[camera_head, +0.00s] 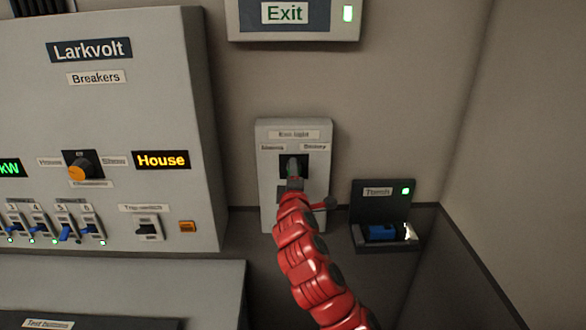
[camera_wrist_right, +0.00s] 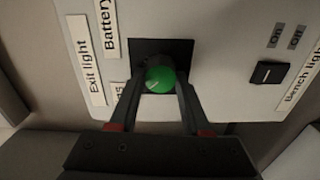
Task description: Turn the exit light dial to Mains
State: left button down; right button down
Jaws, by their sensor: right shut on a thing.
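The exit light panel (camera_head: 267,190) is a pale plate on the wall, with a Mains label at left and a Battery label at right. Its dial (camera_wrist_right: 160,78) is a green knob on a black square. My right gripper (camera_head: 294,170) is at the dial and hides most of it in the head view. In the wrist view the fingers of the right gripper (camera_wrist_right: 160,93) are shut on the knob's sides. A faint pale mark shows on the knob's lower left, towards the partly hidden Mains label (camera_wrist_right: 120,93). My left gripper is out of view.
The Larkvolt breaker cabinet (camera_head: 120,105) stands at left. An Exit sign (camera_head: 285,14) is above the panel. A small Torch holder (camera_head: 378,190) with a blue item sits at right. The wrist view shows a bench light switch (camera_wrist_right: 269,72) beside the dial.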

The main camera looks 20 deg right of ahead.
jog(key=shift+n, duration=0.5)
jog(key=shift+c, duration=1.8)
grip_release()
jog(key=shift+s, duration=0.1)
jog(key=p+v, duration=1)
jog(key=v, duration=0.7)
jog(key=shift+p, duration=0.3)
jog(key=shift+s, duration=0.1)
